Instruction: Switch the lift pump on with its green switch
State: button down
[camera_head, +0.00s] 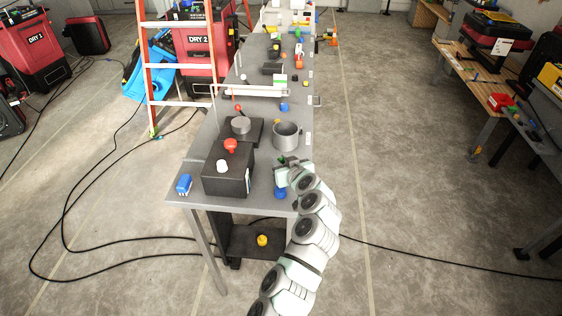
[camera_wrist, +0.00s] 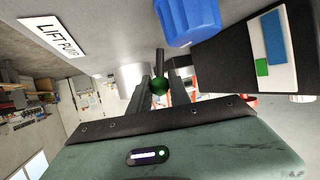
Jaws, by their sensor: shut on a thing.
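The green switch is a dark lever with a round green knob (camera_wrist: 160,86) at its end. In the wrist view it sits between the fingertips of my gripper (camera_wrist: 163,87), which is shut on it. The lever's stem joins the grey table surface. A white label reading LIFT PUMP (camera_wrist: 50,36) is fixed to that surface at the upper left. In the head view my gripper (camera_head: 287,168) is at the table's near right edge, beside the black box, and hides most of the switch.
A blue object (camera_wrist: 187,20) is close to the lever; it also shows below my gripper in the head view (camera_head: 281,193). The black box (camera_head: 228,178) carries a red knob (camera_head: 231,145) and a white knob (camera_head: 222,167). A metal pot (camera_head: 286,137) stands behind my gripper on the table (camera_head: 207,133).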

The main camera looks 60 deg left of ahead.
jog(key=shift+w+d+f+b, duration=0.2)
jog(key=shift+f+b, duration=0.25)
jog(key=shift+b, duration=0.7)
jog(key=shift+w+d+m+g+y+b, duration=0.15)
jog(key=shift+m+g+y+b, duration=0.35)
jog(key=shift+b, duration=0.65)
jog(key=shift+r, duration=0.15)
jog(key=c, duration=1.2)
grip_release()
jog(key=shift+r, duration=0.1)
